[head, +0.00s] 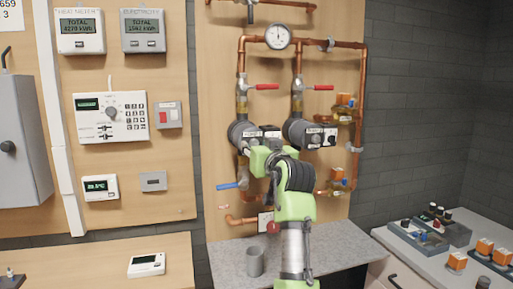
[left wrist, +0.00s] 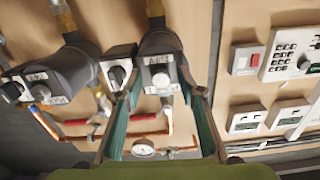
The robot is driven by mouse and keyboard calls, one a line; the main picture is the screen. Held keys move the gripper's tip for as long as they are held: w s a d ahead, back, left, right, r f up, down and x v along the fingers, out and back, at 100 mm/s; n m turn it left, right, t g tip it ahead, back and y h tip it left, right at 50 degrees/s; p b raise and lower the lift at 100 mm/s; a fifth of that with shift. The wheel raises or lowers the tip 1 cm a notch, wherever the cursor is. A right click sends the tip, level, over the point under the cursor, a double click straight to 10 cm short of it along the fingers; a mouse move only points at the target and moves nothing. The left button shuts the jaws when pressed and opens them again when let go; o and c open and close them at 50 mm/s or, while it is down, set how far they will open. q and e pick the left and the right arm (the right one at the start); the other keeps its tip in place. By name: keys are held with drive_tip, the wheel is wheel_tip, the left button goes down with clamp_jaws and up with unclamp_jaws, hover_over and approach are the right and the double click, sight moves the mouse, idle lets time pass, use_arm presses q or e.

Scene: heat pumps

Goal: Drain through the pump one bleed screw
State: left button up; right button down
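Pump one (head: 243,133) is the left grey pump on the copper pipes. In the left wrist view, which is turned about upside down, its grey head (left wrist: 160,45) faces me with a white label. The round silver bleed screw (left wrist: 160,82) sits at its middle. My left gripper (left wrist: 162,92) is open, its teal fingers on either side of the pump face; I cannot tell whether they touch it. In the head view, my green left gripper (head: 262,160) is just below the pump, its fingertips hidden. My right gripper is not in view.
A second pump (head: 300,132) stands close on the right. Red-handled valves (head: 265,87) are above, a blue-handled valve (head: 230,185) below left. A grey cup (head: 255,261) stands on the grey shelf (head: 335,245). The right-hand counter (head: 440,268) holds trays and small orange-topped parts.

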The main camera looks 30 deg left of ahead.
use_arm(q)
drive_tip(key=shift+r, duration=0.15)
wheel_tip(320, 180, up, 10)
idle(0.5)
idle(0.4)
